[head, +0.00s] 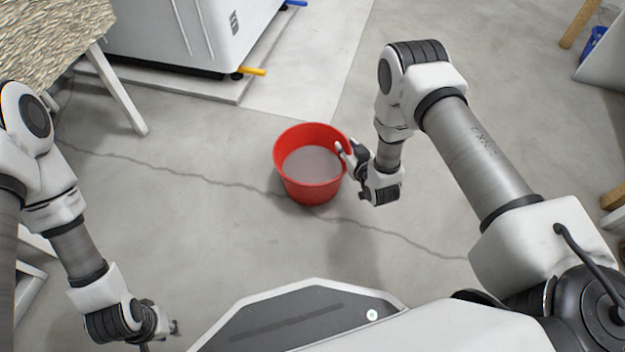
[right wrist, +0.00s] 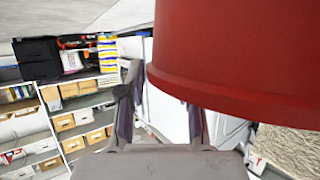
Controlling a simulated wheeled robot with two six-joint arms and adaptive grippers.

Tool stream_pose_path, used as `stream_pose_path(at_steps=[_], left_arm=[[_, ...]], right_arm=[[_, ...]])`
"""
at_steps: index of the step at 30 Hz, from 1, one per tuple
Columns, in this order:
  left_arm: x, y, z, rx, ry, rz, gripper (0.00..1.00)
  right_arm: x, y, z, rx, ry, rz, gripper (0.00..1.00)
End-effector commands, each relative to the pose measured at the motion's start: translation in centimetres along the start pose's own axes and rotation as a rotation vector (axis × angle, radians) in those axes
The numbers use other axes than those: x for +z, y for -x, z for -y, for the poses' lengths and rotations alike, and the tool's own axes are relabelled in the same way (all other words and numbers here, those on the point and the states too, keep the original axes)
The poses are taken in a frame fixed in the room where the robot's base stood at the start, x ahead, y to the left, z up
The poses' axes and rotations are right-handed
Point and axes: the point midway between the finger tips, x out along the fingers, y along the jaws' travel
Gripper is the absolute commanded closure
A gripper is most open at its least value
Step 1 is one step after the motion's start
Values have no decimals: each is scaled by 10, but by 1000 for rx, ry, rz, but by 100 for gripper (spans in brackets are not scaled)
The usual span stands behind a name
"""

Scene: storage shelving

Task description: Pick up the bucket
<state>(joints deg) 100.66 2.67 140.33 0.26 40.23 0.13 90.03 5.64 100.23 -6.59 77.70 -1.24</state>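In the right wrist view (right wrist: 162,104) one finger shows beside the wall, and the tip of the other is hidden behind the rim. I cannot tell whether either finger touches the bucket. My left gripper (head: 164,336) is open and empty at the lower left, away from the bucket.
A white machine (head: 200,35) stands behind the bucket on a pale base. A table with a straw-like top (head: 45,40) is at the upper left. A blue bin (head: 592,45) is at the far upper right. The floor around the bucket is clear.

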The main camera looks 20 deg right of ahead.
Motion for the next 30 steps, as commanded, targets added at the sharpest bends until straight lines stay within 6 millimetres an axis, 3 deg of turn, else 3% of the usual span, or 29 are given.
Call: stream_pose_path(at_steps=[1, 8, 12, 24, 30], left_arm=[[0, -9, 0, 0, 0, -2, 75], [-1, -6, 0, 0, 1, -3, 75], [-1, -6, 0, 0, 1, -3, 75], [-1, -6, 0, 0, 1, -2, 75], [0, 8, 0, 0, 0, 0, 75]], right_arm=[[4, -8, 0, 0, 0, -2, 66], [0, -11, 0, 0, 0, 1, 66], [0, -11, 0, 0, 0, 1, 100], [-1, -10, 0, 0, 1, 2, 100], [-15, -5, 0, 0, 1, 2, 100]])
